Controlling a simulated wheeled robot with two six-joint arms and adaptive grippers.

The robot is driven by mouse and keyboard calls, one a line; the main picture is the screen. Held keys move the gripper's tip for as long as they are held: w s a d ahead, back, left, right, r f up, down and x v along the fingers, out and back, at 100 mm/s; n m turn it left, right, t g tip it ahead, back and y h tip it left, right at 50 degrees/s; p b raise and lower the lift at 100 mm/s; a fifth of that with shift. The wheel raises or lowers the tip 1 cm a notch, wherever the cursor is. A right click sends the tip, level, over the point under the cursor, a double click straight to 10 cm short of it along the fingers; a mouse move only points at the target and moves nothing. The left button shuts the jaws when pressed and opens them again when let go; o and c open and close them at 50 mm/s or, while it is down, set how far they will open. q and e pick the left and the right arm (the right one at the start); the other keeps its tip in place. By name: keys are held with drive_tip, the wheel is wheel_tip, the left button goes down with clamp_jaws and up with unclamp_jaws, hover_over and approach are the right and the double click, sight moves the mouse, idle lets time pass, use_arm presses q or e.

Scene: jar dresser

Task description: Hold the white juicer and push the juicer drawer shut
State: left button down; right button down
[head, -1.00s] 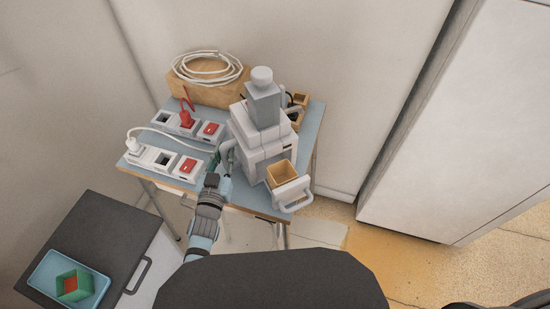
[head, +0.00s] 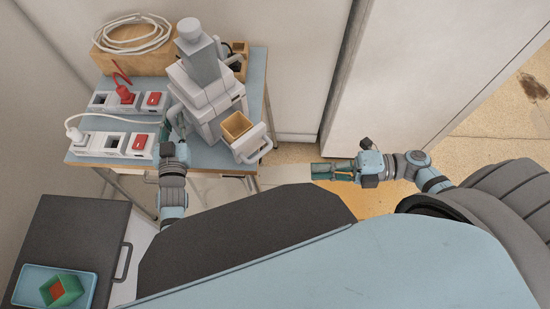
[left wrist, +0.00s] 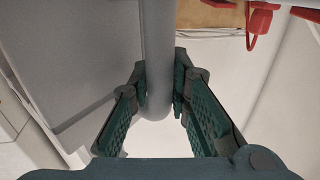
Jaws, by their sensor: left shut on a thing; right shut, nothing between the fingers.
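The white juicer (head: 203,85) stands on the blue table, with a grey block-shaped top. Its drawer (head: 245,140) juts out at the front right, with a tan open box (head: 236,126) in it and a white loop handle on its front. My left gripper (head: 178,134) is at the juicer's left side, shut on a grey side handle (left wrist: 157,60); the left wrist view shows the bar between both fingers. My right gripper (head: 316,171) is shut and empty, right of the drawer and apart from it, beyond the table's edge.
Two white power strips (head: 115,145) with red switches and plugs lie on the table (head: 210,158) at left. A wooden box (head: 130,62) with a coiled white cable stands behind. A dark cabinet (head: 65,235) bears a blue tray (head: 30,280). Floor is open at right.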

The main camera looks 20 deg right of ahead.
use_arm(q)
drive_tip(key=shift+f, duration=0.1)
use_arm(e)
approach(252, 162)
drive_tip(key=s+a, duration=0.2)
drive_tip(key=a, duration=0.1)
drive_tip(key=w, duration=0.2)
drive_tip(key=w+a, duration=0.1)
drive_tip(key=shift+w+f, duration=0.2)
drive_tip(key=shift+f, duration=0.05)
drive_tip(key=w+a, duration=0.1)
drive_tip(key=w, duration=0.2)
drive_tip(key=w+a, duration=0.2)
drive_tip(key=w, duration=0.2)
drive_tip(key=w+a, duration=0.1)
drive_tip(key=w, duration=0.3)
drive_tip(key=shift+a, duration=0.35)
